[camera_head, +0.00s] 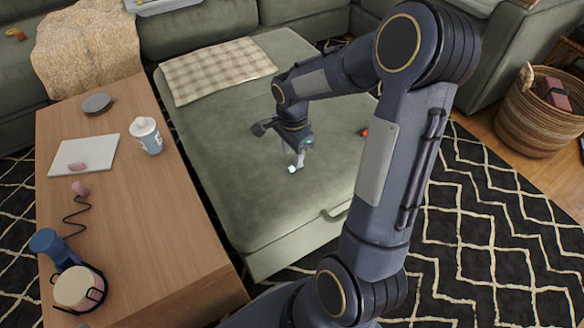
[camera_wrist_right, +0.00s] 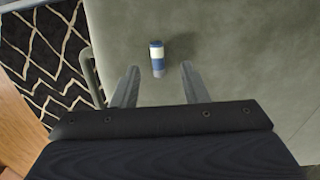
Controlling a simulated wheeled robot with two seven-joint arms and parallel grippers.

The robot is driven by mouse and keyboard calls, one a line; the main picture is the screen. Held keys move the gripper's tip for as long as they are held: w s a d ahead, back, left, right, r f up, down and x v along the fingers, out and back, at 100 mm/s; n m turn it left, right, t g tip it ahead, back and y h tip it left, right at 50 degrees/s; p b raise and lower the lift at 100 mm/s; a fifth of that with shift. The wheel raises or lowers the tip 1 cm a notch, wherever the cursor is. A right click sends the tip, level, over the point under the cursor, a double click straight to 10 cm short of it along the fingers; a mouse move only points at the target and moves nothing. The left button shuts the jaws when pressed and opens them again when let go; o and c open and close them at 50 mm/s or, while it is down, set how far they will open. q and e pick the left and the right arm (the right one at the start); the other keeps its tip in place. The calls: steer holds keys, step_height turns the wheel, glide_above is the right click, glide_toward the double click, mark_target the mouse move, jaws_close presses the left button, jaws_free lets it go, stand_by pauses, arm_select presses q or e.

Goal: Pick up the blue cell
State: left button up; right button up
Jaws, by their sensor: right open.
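The blue cell (camera_wrist_right: 157,58) is a small cylinder with blue and white bands on the green cushion. In the right wrist view it shows just ahead of the open fingers of my right gripper (camera_wrist_right: 159,67), roughly centred between them and seemingly untouched. In the head view my right gripper (camera_head: 297,160) points down over the green ottoman. A small pale spot is at its fingertips; I cannot tell whether it is the cell. My left gripper is out of view.
The green ottoman (camera_head: 225,145) has a checked blanket (camera_head: 215,70) at its far end and a small red object (camera_head: 364,132) to the right. A wooden table (camera_head: 150,230) holding a cup (camera_head: 147,137) stands left. A wicker basket (camera_head: 535,115) is far right.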

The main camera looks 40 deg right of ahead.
steer(key=f+b, duration=0.1)
steer(key=f, duration=0.1)
steer(key=f+b, duration=0.1)
steer(key=f, duration=0.1)
steer(key=shift+s+d+f, duration=0.15)
steer(key=shift+s+f, duration=0.05)
steer(key=shift+f, duration=0.05)
steer(key=shift+r, duration=0.1)
jaws_close()
steer(key=shift+r, duration=0.1)
